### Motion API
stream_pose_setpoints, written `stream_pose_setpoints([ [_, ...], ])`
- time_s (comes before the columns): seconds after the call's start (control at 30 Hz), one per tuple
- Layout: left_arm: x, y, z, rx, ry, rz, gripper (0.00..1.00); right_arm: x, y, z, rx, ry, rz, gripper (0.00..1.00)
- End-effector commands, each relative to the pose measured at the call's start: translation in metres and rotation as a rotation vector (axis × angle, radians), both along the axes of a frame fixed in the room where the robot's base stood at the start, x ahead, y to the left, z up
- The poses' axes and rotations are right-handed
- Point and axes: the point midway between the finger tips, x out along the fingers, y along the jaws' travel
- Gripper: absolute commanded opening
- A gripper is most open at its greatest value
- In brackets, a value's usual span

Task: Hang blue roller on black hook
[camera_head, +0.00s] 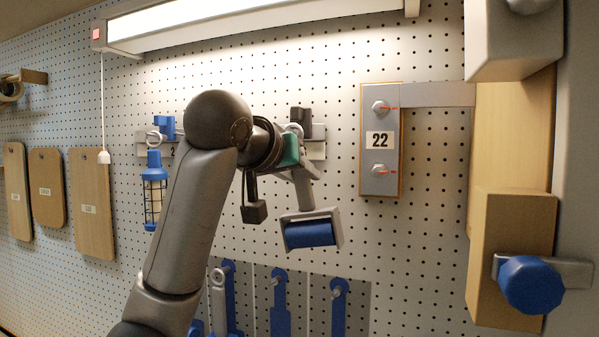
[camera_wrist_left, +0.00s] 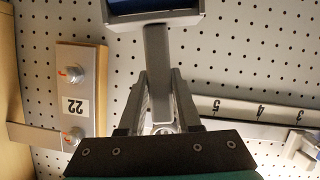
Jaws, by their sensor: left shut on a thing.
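The blue roller (camera_head: 311,233) has a grey frame and handle. It hangs in front of the pegboard below my left gripper (camera_head: 299,172), with its blue drum at the bottom. The gripper is shut on the handle. In the left wrist view, the fingers (camera_wrist_left: 161,82) close around the grey handle, and the roller's blue drum (camera_wrist_left: 150,5) is cut off by the top edge. The black hook (camera_head: 303,117) is on a grey rail just above the gripper. A pale ring shows beside it; I cannot tell if it touches the hook.
A blue lantern (camera_head: 154,185) hangs at left near a blue hook. A panel marked 22 (camera_head: 380,142) with two knobs is right of the gripper. Blue tools (camera_head: 281,300) hang below. A wooden cabinet (camera_head: 507,245) stands at right. The wrist view shows a numbered rail (camera_wrist_left: 250,110).

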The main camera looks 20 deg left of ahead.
Motion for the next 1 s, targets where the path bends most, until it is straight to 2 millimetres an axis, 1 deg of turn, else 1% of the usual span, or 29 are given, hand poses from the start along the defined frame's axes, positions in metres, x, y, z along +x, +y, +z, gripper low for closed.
stream_pose_setpoints([
  [0.47,-0.0005,0.0,0.0014,-0.001,-0.004,-0.001,0.0,-0.0005,-0.0005,-0.0001,-0.001,0.001,-0.001,0.96],
  [0.5,-0.0005,0.0,0.0014,-0.001,-0.004,-0.001,0.37,-0.0005,-0.0006,-0.0001,-0.001,0.001,-0.001,0.96],
  [0.77,-0.0004,-0.0002,0.0005,0.0,-0.002,-0.001,0.66,-0.0007,-0.0007,-0.0002,-0.001,0.001,-0.001,0.96],
  [0.8,-0.0003,-0.0002,0.0004,0.0,-0.001,-0.001,0.67,-0.0008,-0.0007,-0.0002,-0.001,0.001,-0.001,0.96],
  [1.0,-0.0002,-0.0002,0.0,0.0,0.0,-0.001,0.67,-0.0009,-0.0007,-0.0002,-0.001,0.001,-0.001,0.96],
])
